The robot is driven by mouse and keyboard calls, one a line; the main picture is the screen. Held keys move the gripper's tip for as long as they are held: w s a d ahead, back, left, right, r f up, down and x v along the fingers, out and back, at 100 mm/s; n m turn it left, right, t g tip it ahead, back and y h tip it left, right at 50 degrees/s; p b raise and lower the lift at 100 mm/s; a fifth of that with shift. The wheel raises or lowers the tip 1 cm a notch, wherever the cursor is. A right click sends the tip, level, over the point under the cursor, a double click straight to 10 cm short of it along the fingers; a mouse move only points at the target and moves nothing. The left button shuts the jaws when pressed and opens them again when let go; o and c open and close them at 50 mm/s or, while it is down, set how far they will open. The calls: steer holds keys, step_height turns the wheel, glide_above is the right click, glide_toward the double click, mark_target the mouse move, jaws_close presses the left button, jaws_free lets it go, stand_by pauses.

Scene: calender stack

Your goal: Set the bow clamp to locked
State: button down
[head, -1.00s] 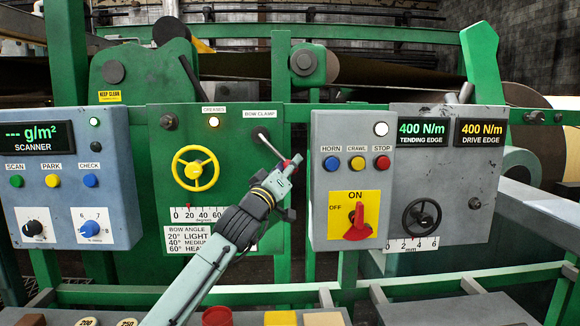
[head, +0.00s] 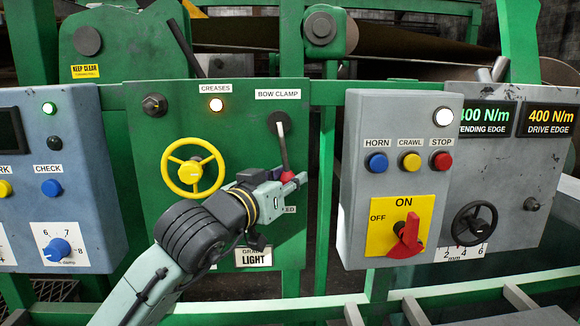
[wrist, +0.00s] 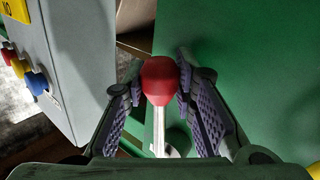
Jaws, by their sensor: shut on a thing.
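The bow clamp is a lever (head: 283,150) on the green panel under the BOW CLAMP label (head: 278,94). Its rod hangs from a dark round pivot (head: 279,123) nearly straight down, leaning slightly right at the bottom. Its red knob (head: 288,177) is at the lower end and shows also in the wrist view (wrist: 159,80). My gripper (head: 287,184) is shut on the knob, with a finger pad on each side of it in the wrist view (wrist: 160,98). A small sign ending in "ED" (head: 290,210) below the knob is mostly hidden by my gripper.
A yellow handwheel (head: 194,168) is left of the lever, and a lit CREASES lamp (head: 216,105) is above. A grey box (head: 355,190) with buttons and a red rotary switch (head: 407,237) stands to the right. Green frame bars run below.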

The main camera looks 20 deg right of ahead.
steer(key=shift+w+a+m+g+y+p, duration=0.25)
steer(key=shift+a+m+g+y+p, duration=0.15)
steer(key=shift+a+m, duration=0.35)
steer(key=c, duration=1.6)
jaws_free()
steer(key=shift+a, duration=0.1)
steer(key=v, duration=1.2)
